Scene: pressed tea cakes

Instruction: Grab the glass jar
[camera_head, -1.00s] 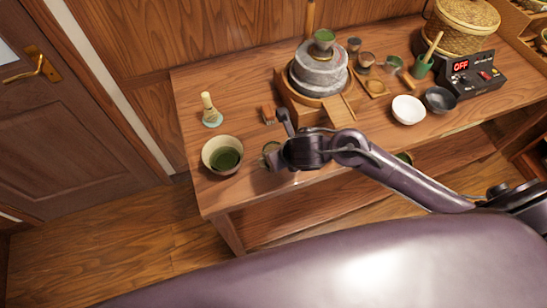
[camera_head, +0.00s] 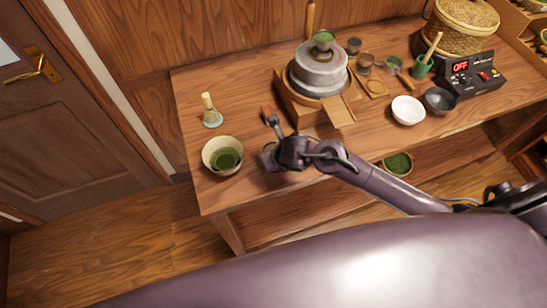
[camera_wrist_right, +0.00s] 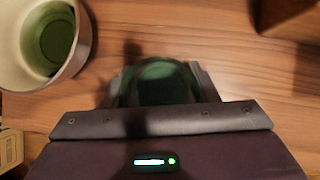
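The glass jar, with dark green contents, shows in the right wrist view (camera_wrist_right: 160,82) between the two fingers of my right gripper (camera_wrist_right: 158,90). The fingers lie close along both of its sides; whether they press on it cannot be told. In the head view my right gripper (camera_head: 268,156) is over the front left part of the table, and it and the wrist largely hide the jar. My left gripper is not in view.
A cream bowl with green tea (camera_head: 210,147) stands close left of the gripper, with a whisk on a stand (camera_head: 211,112) behind. A stone mill (camera_head: 318,72), white bowl (camera_head: 408,109) and dark bowl (camera_head: 440,100) stand to the right. The wooden table's (camera_head: 215,200) front edge is near.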

